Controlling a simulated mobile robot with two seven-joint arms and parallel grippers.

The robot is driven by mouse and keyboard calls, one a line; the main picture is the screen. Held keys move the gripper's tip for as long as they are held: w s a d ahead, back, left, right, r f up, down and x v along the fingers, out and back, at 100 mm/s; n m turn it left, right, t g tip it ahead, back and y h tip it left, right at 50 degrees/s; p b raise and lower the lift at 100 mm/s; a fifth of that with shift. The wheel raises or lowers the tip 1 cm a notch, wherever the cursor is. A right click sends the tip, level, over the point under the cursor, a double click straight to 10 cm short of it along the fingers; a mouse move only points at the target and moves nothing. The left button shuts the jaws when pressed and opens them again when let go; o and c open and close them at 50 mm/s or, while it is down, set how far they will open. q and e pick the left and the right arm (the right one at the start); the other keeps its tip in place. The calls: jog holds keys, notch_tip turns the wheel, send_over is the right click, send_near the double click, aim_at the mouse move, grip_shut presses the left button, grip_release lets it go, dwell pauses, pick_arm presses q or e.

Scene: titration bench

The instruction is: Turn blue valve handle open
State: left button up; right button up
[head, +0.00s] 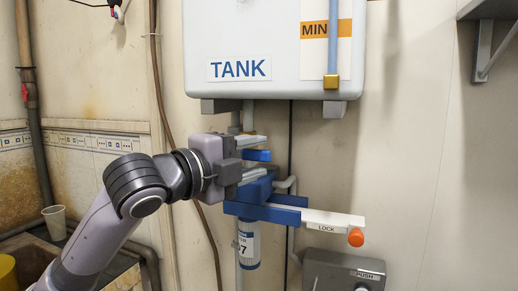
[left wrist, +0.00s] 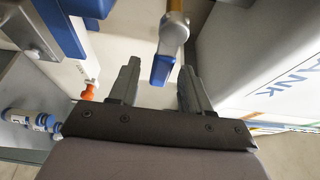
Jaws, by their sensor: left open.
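The blue valve handle (head: 258,155) is a short blue lever below the white tank. My left gripper (head: 260,157) comes in from the left and is open, with one finger above the handle and one below it in the head view. In the left wrist view, the blue handle (left wrist: 162,70) hangs from a grey and brass valve fitting (left wrist: 174,28) and lies between the two fingertips (left wrist: 160,72). Gaps show on both sides there, so the fingers are apart from it. The valve body is largely hidden by my gripper in the head view. My right gripper is not in view.
The tank (head: 270,45) hangs above. Just below my gripper are a blue bracket (head: 262,212), a white LOCK bar (head: 325,218) with an orange knob (head: 356,237), and a blue-white cartridge (head: 248,245). A grey PUSH box (head: 343,272) is lower right. A cup (head: 55,221) stands far left.

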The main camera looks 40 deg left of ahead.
pick_arm(q)
jog(key=shift+w+d, duration=0.15)
jog(key=shift+w, duration=0.7)
grip_shut()
jog(key=shift+f, duration=0.1)
